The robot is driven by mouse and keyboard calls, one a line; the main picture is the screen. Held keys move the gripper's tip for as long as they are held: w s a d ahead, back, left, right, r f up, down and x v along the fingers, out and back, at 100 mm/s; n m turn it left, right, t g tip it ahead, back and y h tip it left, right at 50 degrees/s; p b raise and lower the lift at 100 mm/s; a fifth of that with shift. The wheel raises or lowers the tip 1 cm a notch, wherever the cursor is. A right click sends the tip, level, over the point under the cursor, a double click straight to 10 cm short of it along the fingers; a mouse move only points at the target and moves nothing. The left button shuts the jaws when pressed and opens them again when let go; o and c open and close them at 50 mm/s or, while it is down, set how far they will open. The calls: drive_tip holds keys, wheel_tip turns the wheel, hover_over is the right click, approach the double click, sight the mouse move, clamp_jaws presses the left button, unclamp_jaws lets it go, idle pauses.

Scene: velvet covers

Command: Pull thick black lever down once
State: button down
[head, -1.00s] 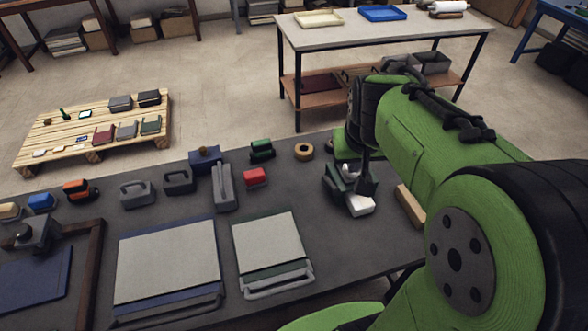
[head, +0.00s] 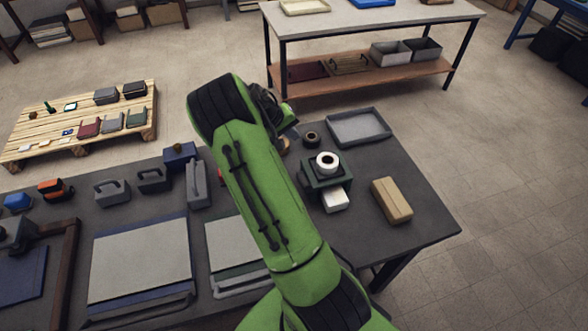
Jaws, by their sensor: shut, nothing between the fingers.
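I cannot make out a thick black lever for certain in the head view. A dark green device (head: 313,183) with a white roll on top and a white block at its front stands right of my arm. A grey piece of equipment (head: 14,234) is cut by the left edge. My gripper (head: 288,129) is only partly visible at the end of my green arm, beyond the forearm. It is shut and holds nothing. My forearm hides its fingertips and the bench below.
The dark bench (head: 405,240) also bears a tan block (head: 391,200), a grey tray (head: 359,126), a dark ring (head: 312,138), a blue box (head: 180,155) and large flat pads (head: 140,260). The bench's front right is clear. A pallet (head: 35,150) stands behind.

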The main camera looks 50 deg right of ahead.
drive_tip(key=shift+f, duration=0.1)
drive_tip(key=b, duration=0.6)
approach(302, 165)
drive_tip(key=d+f, duration=0.1)
drive_tip(key=f, duration=0.1)
drive_tip(key=d+f, duration=0.1)
drive_tip(key=d, duration=0.1)
drive_tip(key=shift+w+d+f, duration=0.2)
drive_tip(key=shift+d+f, duration=0.1)
drive_tip(key=shift+f, duration=0.05)
drive_tip(key=shift+s+a+f+b, duration=0.15)
drive_tip(key=shift+s+f+b, duration=0.1)
drive_tip(key=shift+f+b, duration=0.25)
idle(0.6)
drive_tip(key=shift+s+f+b, duration=0.15)
drive_tip(key=shift+f+b, duration=0.15)
drive_tip(key=shift+b, duration=0.1)
